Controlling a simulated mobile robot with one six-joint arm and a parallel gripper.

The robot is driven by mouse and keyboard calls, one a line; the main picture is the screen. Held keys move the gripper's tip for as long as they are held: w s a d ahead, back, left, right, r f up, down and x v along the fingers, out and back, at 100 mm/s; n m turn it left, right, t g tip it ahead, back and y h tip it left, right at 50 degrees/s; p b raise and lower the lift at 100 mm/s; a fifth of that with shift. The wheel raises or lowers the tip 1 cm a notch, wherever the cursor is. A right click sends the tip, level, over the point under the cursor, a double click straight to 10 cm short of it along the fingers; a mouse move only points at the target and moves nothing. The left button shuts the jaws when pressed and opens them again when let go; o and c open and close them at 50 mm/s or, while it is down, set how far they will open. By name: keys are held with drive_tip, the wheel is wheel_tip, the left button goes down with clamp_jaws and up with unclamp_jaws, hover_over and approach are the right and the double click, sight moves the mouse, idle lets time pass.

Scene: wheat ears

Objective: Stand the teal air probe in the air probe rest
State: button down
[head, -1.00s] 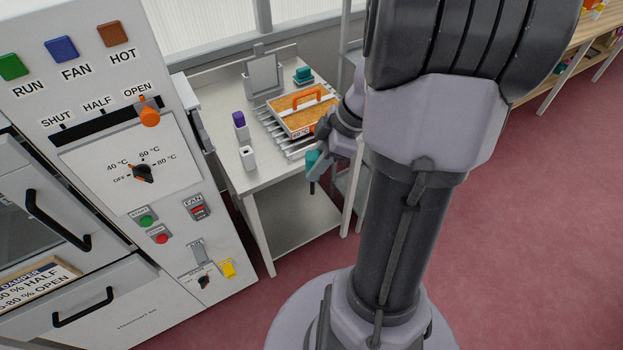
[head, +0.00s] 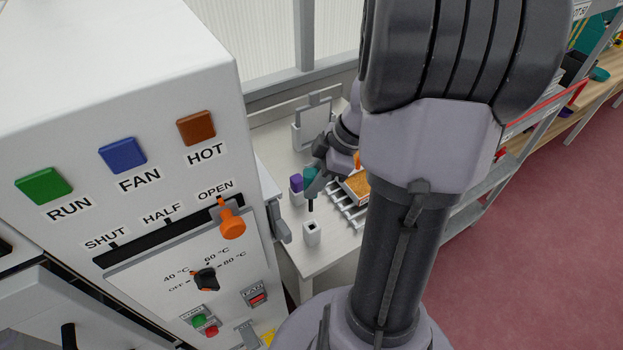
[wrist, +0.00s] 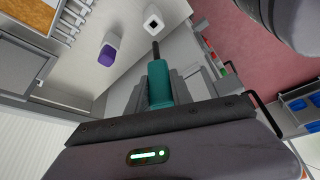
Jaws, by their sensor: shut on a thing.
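The teal air probe (head: 309,179) is in my gripper (head: 316,178), its dark thin tip pointing down. In the wrist view the probe (wrist: 159,84) sits between the jaws of my gripper (wrist: 158,92), which is shut on it. A white holder with a dark square hole (head: 311,233), which looks like the air probe rest, stands empty on the white table. The rest also shows in the wrist view (wrist: 153,20), just beyond the probe's tip. In the head view the probe is above the rest, its tip apart from the hole.
A purple-topped probe in a white holder (head: 297,186) stands close behind; it also shows in the wrist view (wrist: 107,52). A tray of grain (head: 357,186) lies on a rack to the right. The cabinet with an orange lever (head: 231,222) stands at left.

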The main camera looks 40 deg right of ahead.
drive_tip(key=shift+s, duration=0.3)
drive_tip(key=shift+r, duration=0.2)
wheel_tip(320, 180, down, 6)
drive_tip(key=b, duration=0.6)
drive_tip(key=shift+r, duration=0.1)
drive_tip(key=shift+w, duration=0.1)
drive_tip(key=shift+r+b, duration=0.1)
drive_tip(key=shift+b, duration=0.2)
idle(0.5)
drive_tip(key=shift+f+b, duration=4)
drive_tip(key=shift+f, duration=0.15)
drive_tip(key=c, duration=1.1)
unclamp_jaws()
drive_tip(key=shift+r, duration=0.1)
drive_tip(key=shift+o, duration=0.2)
